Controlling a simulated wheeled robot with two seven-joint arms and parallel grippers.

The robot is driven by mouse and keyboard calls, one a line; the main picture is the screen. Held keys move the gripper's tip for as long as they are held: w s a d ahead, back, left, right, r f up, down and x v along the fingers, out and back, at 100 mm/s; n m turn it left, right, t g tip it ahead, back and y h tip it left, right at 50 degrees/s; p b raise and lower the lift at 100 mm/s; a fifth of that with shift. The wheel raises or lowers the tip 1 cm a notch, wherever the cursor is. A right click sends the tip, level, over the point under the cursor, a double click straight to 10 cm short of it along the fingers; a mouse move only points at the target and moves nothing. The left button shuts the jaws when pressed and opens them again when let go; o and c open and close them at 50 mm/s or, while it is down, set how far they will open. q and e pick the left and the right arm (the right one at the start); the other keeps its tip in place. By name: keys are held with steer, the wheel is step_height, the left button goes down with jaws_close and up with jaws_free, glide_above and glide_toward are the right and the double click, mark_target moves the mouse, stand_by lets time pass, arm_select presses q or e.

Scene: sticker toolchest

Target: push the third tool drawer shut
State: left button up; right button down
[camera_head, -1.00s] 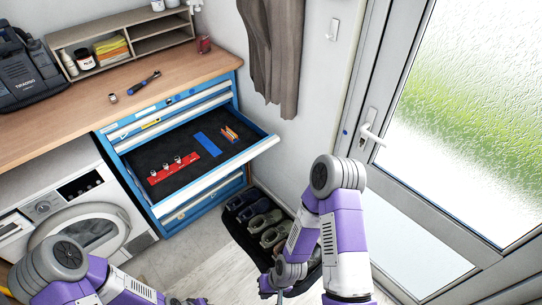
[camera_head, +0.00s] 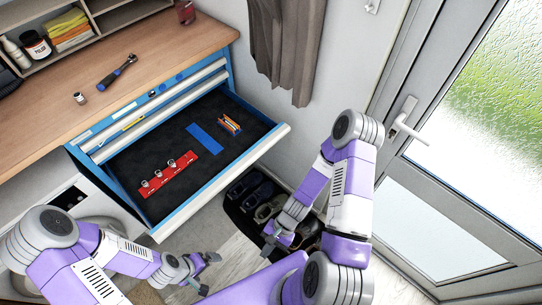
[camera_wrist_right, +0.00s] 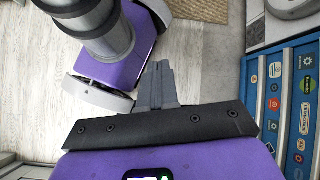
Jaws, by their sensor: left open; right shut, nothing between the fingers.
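The blue tool chest (camera_head: 110,165) stands under the wooden worktop. One drawer (camera_head: 225,180), below closed ones, is pulled far out, its pale front edge facing me. Inside on dark lining lie a red holder with metal pieces (camera_head: 168,175), a blue strip (camera_head: 205,138) and an orange item (camera_head: 230,124). My left gripper (camera_head: 208,272) is open and empty, in front of and below the drawer front, apart from it. My right gripper (camera_head: 270,245) is shut and empty, to the right of the drawer front; its closed fingers show in the right wrist view (camera_wrist_right: 157,70).
A tray of shoes (camera_head: 265,205) lies on the floor beside my right gripper. A washing machine (camera_head: 75,195) stands left of the chest. A ratchet (camera_head: 117,72) lies on the worktop. A glass door (camera_head: 450,150) is at right. A stickered blue panel (camera_wrist_right: 285,105) shows in the wrist view.

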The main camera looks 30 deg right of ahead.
steer(key=w+m+t+y+b, duration=0.2)
steer(key=w+m+t+y, duration=0.15)
steer(key=m, duration=0.35)
steer(key=m+t+h+b, duration=0.3)
steer(key=m+t+h, duration=0.2)
steer(key=m+t, duration=1)
glide_toward(266, 151)
steer(key=shift+n+t, duration=0.4)
steer(key=shift+t, duration=0.05)
steer(key=shift+f+b+x, duration=0.2)
steer(key=shift+b+x, duration=0.2)
steer(key=shift+x, duration=0.75)
steer(key=shift+f+b+x, duration=0.2)
steer(key=shift+b+x, duration=0.15)
steer(key=shift+x, duration=0.75)
steer(key=shift+f+b+x, duration=0.2)
steer(key=shift+b+x, duration=0.2)
steer(key=shift+x, duration=0.75)
